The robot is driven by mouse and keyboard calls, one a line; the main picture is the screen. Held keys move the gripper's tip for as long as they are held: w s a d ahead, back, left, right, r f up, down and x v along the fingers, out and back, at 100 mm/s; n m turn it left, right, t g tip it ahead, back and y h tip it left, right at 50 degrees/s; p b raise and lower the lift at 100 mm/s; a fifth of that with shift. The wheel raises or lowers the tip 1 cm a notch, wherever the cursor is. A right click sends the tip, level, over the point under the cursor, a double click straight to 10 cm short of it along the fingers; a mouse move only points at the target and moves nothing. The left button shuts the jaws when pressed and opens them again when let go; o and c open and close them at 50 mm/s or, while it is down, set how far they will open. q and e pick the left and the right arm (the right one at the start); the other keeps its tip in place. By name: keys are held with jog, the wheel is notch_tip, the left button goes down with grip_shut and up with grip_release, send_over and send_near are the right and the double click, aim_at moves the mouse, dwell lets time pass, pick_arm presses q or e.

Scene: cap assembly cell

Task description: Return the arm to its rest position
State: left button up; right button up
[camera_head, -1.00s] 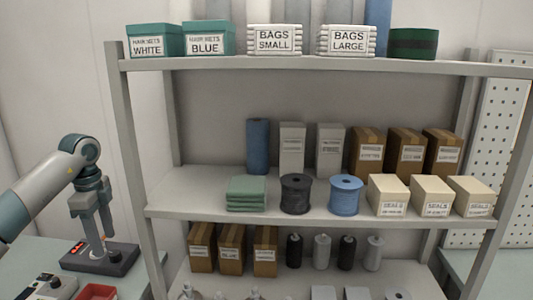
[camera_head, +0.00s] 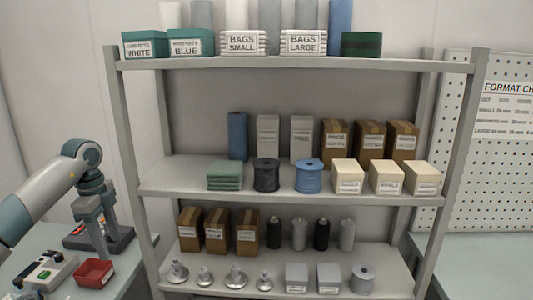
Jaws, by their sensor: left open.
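My left arm comes in from the left edge. Its left gripper (camera_head: 105,240) points downward above the table at the lower left, in front of a dark device (camera_head: 122,240). The gripper's fingers are apart, with nothing seen between them. Whether the fingertips touch anything below cannot be told. My right arm and gripper are not in view.
A red tray (camera_head: 94,273) and a control box with a green button (camera_head: 45,272) lie on the left table near the gripper. A grey shelf rack (camera_head: 290,178) with boxes, spools and bottles fills the middle. A pegboard (camera_head: 490,150) stands at the right.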

pick_arm(q)
jog(key=w+d+f+m+t+h, duration=0.1)
jog(key=w+d+f+m+h, duration=0.15)
jog(key=d+f+h, duration=1.45)
jog(key=s+d+f+n+t+y, duration=0.1)
jog(key=d+f+n+t+y, duration=0.15)
jog(key=f, duration=0.45)
jog(key=s+d+f+n+t+y, duration=0.15)
jog(key=f+t, duration=0.25)
jog(key=f, duration=0.4)
jog(key=d+f+n+t+y, duration=0.2)
jog(key=f+n+t, duration=0.15)
jog(key=f, duration=0.35)
jog(key=s+a+f+n+g+y, duration=0.1)
jog(key=s+a+f+n+y, duration=0.3)
jog(key=s+f, duration=0.8)
jog(key=s+a+f+n+y, duration=0.4)
jog(key=s+f, duration=0.6)
jog(key=f, duration=0.5)
jog(key=s+f+g+y, duration=0.1)
jog(key=s+f+g, duration=0.2)
jog(key=s, duration=1)
jog(key=s+f+n+g+y, duration=0.1)
jog(key=s+f+g, duration=0.2)
jog(key=s, duration=1)
jog(key=s+f+g+y, duration=0.1)
jog(key=s+f+g, duration=0.2)
jog(key=s+f, duration=0.4)
jog(key=s, duration=0.7)
jog(key=shift+d, duration=0.2)
